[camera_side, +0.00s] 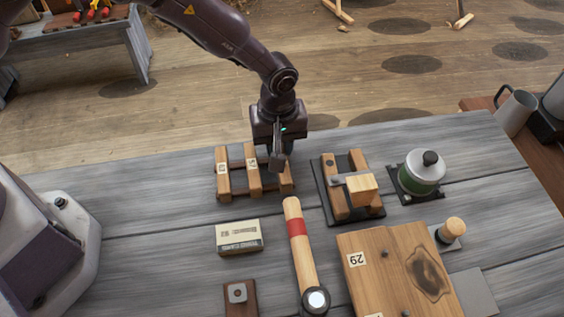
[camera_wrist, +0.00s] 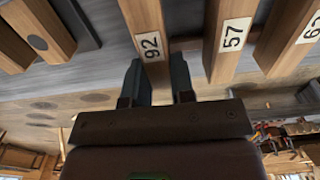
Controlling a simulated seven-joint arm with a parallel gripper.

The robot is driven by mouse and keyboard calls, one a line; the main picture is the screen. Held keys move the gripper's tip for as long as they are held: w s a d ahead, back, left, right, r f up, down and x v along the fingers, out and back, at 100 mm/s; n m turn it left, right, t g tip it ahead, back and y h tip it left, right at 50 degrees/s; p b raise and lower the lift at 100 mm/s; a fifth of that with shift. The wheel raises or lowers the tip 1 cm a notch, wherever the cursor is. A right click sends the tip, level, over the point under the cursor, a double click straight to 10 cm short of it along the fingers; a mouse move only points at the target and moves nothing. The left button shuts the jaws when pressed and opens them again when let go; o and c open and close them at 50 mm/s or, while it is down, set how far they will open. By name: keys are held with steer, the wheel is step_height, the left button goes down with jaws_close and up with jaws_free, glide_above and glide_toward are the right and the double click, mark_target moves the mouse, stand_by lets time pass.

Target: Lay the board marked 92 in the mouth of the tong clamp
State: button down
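The board marked 92 (camera_wrist: 148,32) is a wooden bar, its label facing the wrist camera. In the side view it is the right bar of a row (camera_side: 287,184), partly covered by my gripper. My gripper (camera_wrist: 158,72) points down over it, one finger on each side; it also shows in the side view (camera_side: 277,160). The fingers look very close to the board, and I cannot tell whether they press on it. What looks like the tong clamp (camera_side: 330,190) stands just right of the row, two wooden bars on a dark base with a pale block across the front.
The board marked 57 (camera_wrist: 231,38) and another labelled board (camera_wrist: 291,40) stand beside it. A green-and-white canister (camera_side: 420,178), a small carton (camera_side: 239,238), a red-banded wooden handle (camera_side: 302,255) and a wide wooden plank (camera_side: 385,285) lie around. The bench's left back is bare.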

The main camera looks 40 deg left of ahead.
steer(key=shift+r, duration=3)
steer(key=shift+s+a+f+m, duration=0.1)
steer(key=shift+s+m, duration=0.1)
steer(key=shift+m, duration=0.8)
steer(key=s+a+m, duration=0.1)
steer(key=a+m, duration=0.1)
steer(key=m, duration=0.1)
steer(key=shift+s+a, duration=0.1)
steer(key=shift+s, duration=0.25)
steer(key=s+a+r+m, duration=0.2)
steer(key=a+r, duration=0.3)
steer(key=a, duration=0.5)
steer(key=s+a+r+m, duration=0.2)
steer(key=a+r, duration=0.4)
steer(key=a, duration=0.4)
steer(key=shift+s, duration=0.45)
